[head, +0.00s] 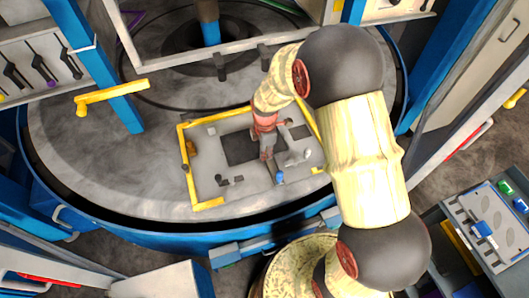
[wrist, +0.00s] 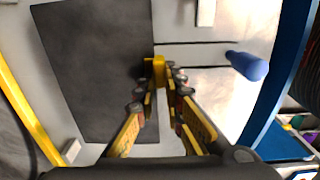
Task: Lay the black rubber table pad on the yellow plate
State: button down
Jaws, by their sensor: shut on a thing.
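The black rubber table pad (head: 238,148) is a flat dark rectangle over the middle of a grey surface with yellow edging (head: 185,165). In the wrist view the pad (wrist: 95,60) fills the left and centre. I cannot tell whether the pad touches the surface below. I cannot pick out a separate yellow plate.
A blue-ended part (wrist: 247,66) lies right of the fingertips in the wrist view. Several small grey and dark parts (head: 225,181) lie inside the edging. A blue post with a yellow handle (head: 112,95) stands at left. A cart with trays (head: 485,225) is at right.

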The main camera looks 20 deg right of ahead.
jog(key=shift+f+b, duration=0.45)
jog(key=shift+f, duration=0.35)
jog(key=c, duration=1.8)
grip_release()
notch_tip(320, 180, up, 12)
jog(key=shift+s, duration=0.1)
